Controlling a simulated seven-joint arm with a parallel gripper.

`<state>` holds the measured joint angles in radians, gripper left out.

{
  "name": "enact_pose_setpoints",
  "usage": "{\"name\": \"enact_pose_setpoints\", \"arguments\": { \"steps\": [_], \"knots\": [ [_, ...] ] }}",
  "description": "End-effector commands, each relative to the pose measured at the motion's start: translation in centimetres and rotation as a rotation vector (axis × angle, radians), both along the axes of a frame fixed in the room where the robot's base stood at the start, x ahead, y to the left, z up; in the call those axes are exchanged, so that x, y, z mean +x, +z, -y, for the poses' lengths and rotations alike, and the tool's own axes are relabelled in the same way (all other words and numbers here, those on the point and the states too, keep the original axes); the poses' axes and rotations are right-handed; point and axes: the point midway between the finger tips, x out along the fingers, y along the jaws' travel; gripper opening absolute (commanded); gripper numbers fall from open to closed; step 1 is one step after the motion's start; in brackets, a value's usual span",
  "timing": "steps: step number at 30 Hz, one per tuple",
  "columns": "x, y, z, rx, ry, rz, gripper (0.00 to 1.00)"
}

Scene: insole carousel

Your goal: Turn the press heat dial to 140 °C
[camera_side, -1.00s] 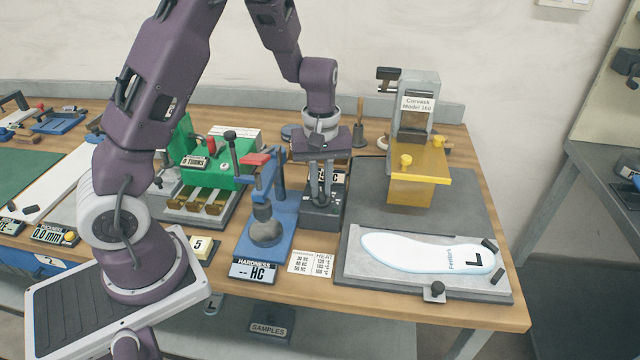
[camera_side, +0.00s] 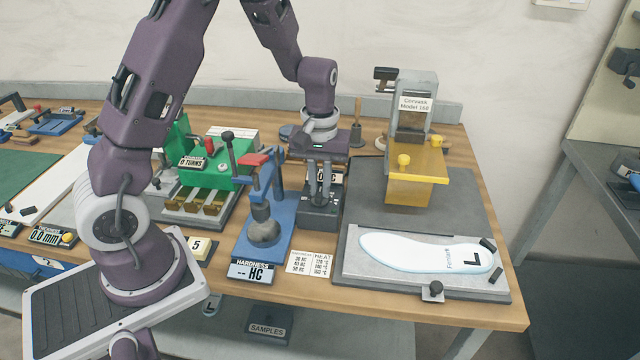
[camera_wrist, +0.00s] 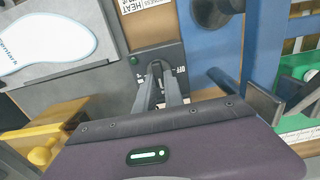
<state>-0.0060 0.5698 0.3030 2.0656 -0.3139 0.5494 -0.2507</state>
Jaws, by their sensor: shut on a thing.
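The heat control is a dark box (camera_side: 320,222) on the bench between the blue hardness tester and the grey press plate. In the wrist view the box (camera_wrist: 142,56) shows a green light and part of an "OFF" mark. My gripper (camera_side: 319,204) points down over the box, its fingers shut on the dial at the box's top. In the wrist view the fingertips (camera_wrist: 158,68) meet at the dial, which they mostly hide. A display behind the fingers is partly covered, with only a "C" end readable, so I cannot tell the temperature set.
The blue hardness tester (camera_side: 276,190) stands close on the left, its display reading "-- HC". The yellow press (camera_side: 418,165) stands to the right. A white insole (camera_side: 415,250) lies on the grey plate in front. A heat card (camera_side: 309,263) lies before the box.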

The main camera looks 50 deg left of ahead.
Motion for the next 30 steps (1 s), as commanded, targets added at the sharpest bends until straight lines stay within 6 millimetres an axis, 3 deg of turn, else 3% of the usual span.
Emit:
{"name": "enact_pose_setpoints", "arguments": {
  "steps": [3,4,6,7,16,24,30],
  "knots": [
    [0.0,0.0,-0.1,0.002,0.002,0.001,0.0],
    [0.0,0.0,-0.1,0.002,0.002,0.001,0.19],
    [0.0,0.0,-0.1,0.002,0.002,0.001,0.32],
    [0.0,0.0,-0.1,0.002,0.002,0.001,0.35],
    [0.1,0.2,0.0,0.001,0.001,0.002,0.35],
    [0.1,5.3,0.0,0.001,-0.001,0.006,0.35],
    [0.0,7.1,-0.1,0.001,0.001,0.001,0.35]
  ]
}}
